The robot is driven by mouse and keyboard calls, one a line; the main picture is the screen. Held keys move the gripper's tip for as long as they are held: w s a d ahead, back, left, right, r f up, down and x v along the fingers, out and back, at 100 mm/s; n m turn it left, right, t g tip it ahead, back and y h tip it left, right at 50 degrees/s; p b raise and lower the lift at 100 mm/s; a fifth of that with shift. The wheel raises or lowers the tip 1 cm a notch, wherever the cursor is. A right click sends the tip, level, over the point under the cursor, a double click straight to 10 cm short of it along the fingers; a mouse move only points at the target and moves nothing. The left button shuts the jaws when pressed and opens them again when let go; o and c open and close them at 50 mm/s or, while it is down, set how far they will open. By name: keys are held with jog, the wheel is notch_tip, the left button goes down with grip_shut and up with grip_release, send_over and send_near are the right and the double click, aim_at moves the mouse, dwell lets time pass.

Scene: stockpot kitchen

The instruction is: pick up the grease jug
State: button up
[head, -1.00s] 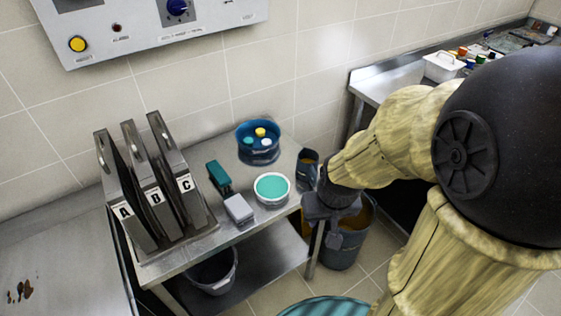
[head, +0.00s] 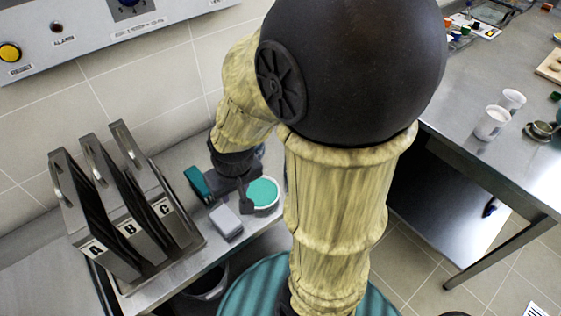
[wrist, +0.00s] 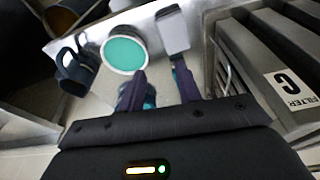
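A dark blue jug with a handle (wrist: 77,66), which I take to be the grease jug, stands on the steel counter at the left of the wrist view, beside a bowl of teal stuff. In the head view my arm hides it. My gripper (wrist: 159,78) is open and empty, its two fingers spread apart. The jug lies to the left of the fingers and beyond them, not between them. In the head view my gripper (head: 246,198) is over the small counter, close to the teal-filled bowl.
The bowl (wrist: 124,54) and a grey block (wrist: 172,32) are near the fingertips; a teal block (head: 197,183) is beside the gripper. Filter panels A, B and C (head: 128,225) stand on the left. A floor bucket (wrist: 66,14) shows beyond the counter. A steel table (head: 455,125) is right.

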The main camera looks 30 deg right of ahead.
jog(key=w+d+f+m+t+h+b, duration=0.1)
jog(key=w+d+f+t+h, duration=0.15)
jog(key=w, duration=0.55)
jog(key=w+d+f+t+h+b, duration=0.1)
jog(key=w+d+f+t, duration=0.1)
jog(key=w+f, duration=0.35)
jog(key=d+f+g+h, duration=0.1)
jog(key=d+h, duration=0.1)
jog(key=d+f+m+g+h, duration=0.1)
jog(key=d+h, duration=0.1)
jog(key=d, duration=0.1)
jog(key=d+f+g+h, duration=0.1)
jog(key=d+h, duration=0.2)
jog(key=shift+d+g+b, duration=0.15)
jog(key=shift+g+b, duration=0.1)
jog(key=shift+b, duration=0.1)
jog(key=s+g+h, duration=0.1)
jog(key=s+d+g+h, duration=0.1)
jog(key=s, duration=0.1)
jog(key=s+d+f+g+h, duration=0.1)
jog(key=shift+s+d+m+g, duration=0.25)
jog(key=shift+s+m+g, duration=0.05)
jog(key=s+g+h, duration=0.1)
jog(key=s+g, duration=0.2)
jog(key=shift+s+d+r+h+b, duration=0.1)
jog(key=shift+s+r+h+b, duration=0.1)
jog(key=shift+h+b, duration=0.15)
jog(key=shift+s+r+g, duration=0.1)
jog(key=shift+s+g, duration=0.3)
jog(key=shift+s, duration=0.05)
